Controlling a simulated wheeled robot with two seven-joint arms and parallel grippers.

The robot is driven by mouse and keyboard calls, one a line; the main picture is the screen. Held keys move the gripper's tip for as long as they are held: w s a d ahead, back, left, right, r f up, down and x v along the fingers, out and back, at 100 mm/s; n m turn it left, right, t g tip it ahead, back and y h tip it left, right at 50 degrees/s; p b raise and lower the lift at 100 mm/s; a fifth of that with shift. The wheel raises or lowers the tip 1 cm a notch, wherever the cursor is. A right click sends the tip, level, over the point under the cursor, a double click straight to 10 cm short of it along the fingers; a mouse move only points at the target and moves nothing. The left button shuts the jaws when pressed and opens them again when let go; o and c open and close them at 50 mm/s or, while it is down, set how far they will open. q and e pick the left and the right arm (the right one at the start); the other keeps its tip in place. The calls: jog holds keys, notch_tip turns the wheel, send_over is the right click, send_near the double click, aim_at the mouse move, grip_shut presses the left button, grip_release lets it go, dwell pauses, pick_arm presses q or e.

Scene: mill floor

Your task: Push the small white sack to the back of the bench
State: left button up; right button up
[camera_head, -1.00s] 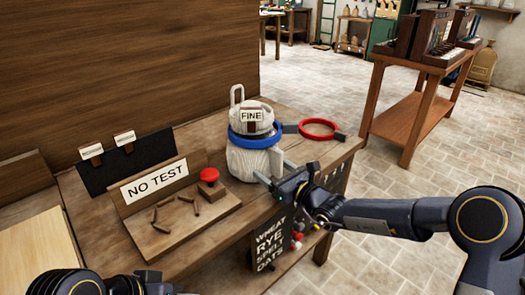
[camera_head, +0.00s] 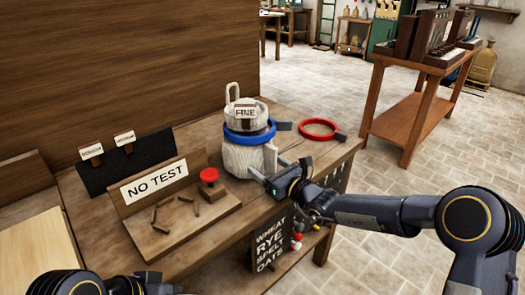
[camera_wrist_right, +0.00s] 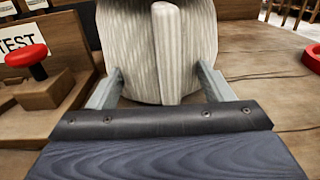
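The small white sack (camera_head: 243,158) stands on the wooden bench (camera_head: 323,155), with a blue ring around its upper part and a "FINE" label (camera_head: 246,111) on top. My right gripper (camera_head: 268,173) is at its near right side. In the right wrist view the sack (camera_wrist_right: 190,50) fills the space ahead, between the spread fingers (camera_wrist_right: 160,88). A raised pale strip on the sack faces the gripper. The fingers are open, at or very close to the sack; I cannot tell whether they touch. My left gripper (camera_head: 150,278) is partly seen at the bottom left, its fingers unclear.
A "NO TEST" board (camera_head: 155,182) with a red button (camera_head: 209,175) and small sticks stands left of the sack. A red ring (camera_head: 318,128) lies to the right. A wooden partition (camera_head: 130,70) rises behind the bench's left part. A dark grain-name board (camera_head: 272,243) hangs at the front.

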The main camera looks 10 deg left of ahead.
jog(key=shift+x, duration=1.85)
jog(key=shift+a, duration=0.1)
jog(key=shift+x, duration=1.15)
jog(key=shift+p+x, duration=0.3)
jog(key=shift+x, duration=0.95)
jog(key=shift+p+x, duration=0.45)
jog(key=shift+x, duration=0.8)
jog(key=shift+p+x, duration=0.75)
jog(key=shift+x, duration=0.5)
